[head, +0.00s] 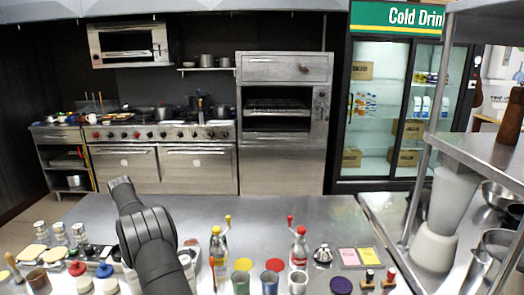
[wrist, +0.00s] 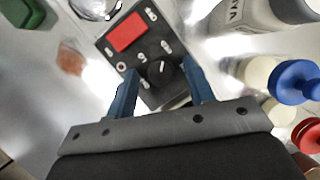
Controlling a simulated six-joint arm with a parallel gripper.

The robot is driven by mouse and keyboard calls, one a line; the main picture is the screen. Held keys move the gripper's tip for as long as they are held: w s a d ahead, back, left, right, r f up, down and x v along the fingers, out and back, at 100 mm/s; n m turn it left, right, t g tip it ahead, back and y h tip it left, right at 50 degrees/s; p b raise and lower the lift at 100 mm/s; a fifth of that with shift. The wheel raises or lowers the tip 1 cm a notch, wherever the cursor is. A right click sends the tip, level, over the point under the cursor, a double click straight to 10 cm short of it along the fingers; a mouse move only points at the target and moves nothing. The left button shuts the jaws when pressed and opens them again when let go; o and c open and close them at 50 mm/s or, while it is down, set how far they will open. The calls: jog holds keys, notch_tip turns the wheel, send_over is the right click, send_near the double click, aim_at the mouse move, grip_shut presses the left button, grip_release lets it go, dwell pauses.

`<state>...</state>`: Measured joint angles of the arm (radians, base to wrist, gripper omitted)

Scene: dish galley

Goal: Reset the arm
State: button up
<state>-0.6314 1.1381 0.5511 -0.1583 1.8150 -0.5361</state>
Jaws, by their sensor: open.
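My gripper (wrist: 160,70) shows in the wrist view as two blue fingers, spread apart and holding nothing that I can see. A black device with a red panel and a knob (wrist: 142,45) lies beyond and between the fingers; whether they touch it I cannot tell. In the head view my dark arm rises from the bottom edge over the left part of the steel counter (head: 215,207). My gripper's fingers cannot be made out there.
Blue-topped (wrist: 293,82) and red-topped (wrist: 305,135) items stand right of my gripper in the wrist view. In the head view, shakers (head: 60,233), bottles (head: 299,248) and cups (head: 269,282) crowd the front. The counter behind is clear. A steel shelf (head: 470,150) stands right.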

jog(key=n, duration=0.1)
jog(key=n+t, duration=0.1)
jog(key=n, duration=0.2)
jog(key=shift+s+a+n+t+h, duration=0.1)
jog(key=shift+s+n+t+h, duration=0.2)
jog(key=shift+n, duration=0.1)
jog(key=n+t, duration=0.1)
jog(key=n, duration=0.1)
jog(key=shift+n, duration=0.4)
jog(key=n, duration=0.2)
jog(key=n+t, duration=0.1)
jog(key=n, duration=0.1)
jog(key=shift+s+t, duration=0.15)
jog(key=shift+t, duration=0.15)
jog(key=shift+n+t+y, duration=0.6)
jog(key=shift+n, duration=1)
